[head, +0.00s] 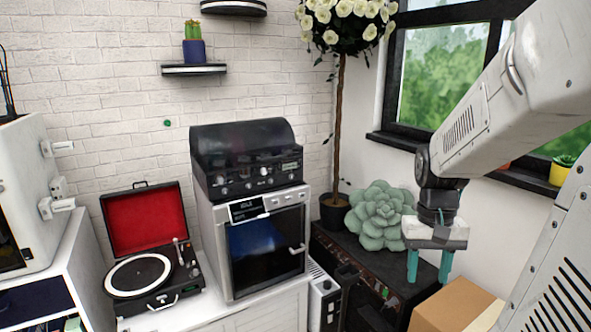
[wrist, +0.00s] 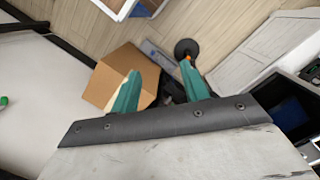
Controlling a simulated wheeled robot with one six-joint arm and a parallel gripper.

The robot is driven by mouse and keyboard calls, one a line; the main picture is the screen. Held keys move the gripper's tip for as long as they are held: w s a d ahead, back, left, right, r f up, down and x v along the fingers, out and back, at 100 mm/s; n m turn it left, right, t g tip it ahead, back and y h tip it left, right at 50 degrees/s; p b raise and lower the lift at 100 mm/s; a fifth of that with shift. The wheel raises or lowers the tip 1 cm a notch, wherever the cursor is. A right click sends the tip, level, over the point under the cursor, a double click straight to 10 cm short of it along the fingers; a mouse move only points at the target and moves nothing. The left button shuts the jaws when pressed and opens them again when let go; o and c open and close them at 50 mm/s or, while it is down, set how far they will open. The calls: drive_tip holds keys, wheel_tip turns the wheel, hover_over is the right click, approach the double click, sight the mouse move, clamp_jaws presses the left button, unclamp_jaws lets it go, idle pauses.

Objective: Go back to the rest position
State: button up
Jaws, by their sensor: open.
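My gripper (head: 429,266) hangs at the right of the head view, pointing down, with its two teal fingers apart and nothing between them. In the wrist view my gripper (wrist: 160,88) also shows open and empty. It is above a brown cardboard box (wrist: 108,80), which lies lower and beyond the fingers. The same cardboard box (head: 452,306) shows at the bottom right of the head view, below the gripper. My arm comes in from the upper right.
A green succulent (head: 380,215) stands on a dark cabinet (head: 345,262) just left of my gripper. A turntable (head: 140,272) with a red-lined lid and an oven-like machine (head: 258,245) stand further left. A window (head: 445,75) is behind my arm.

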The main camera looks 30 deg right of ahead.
drive_tip(key=s+a+r+n+t, duration=0.1)
drive_tip(key=s+a+r+n, duration=0.1)
drive_tip(key=a, duration=0.7)
drive_tip(key=s+a+r+n+t, duration=0.1)
drive_tip(key=a+r+n, duration=0.4)
drive_tip(key=a, duration=0.5)
drive_tip(key=shift+s+t, duration=0.4)
drive_tip(key=shift+s, duration=0.05)
drive_tip(key=shift+c, duration=0.9)
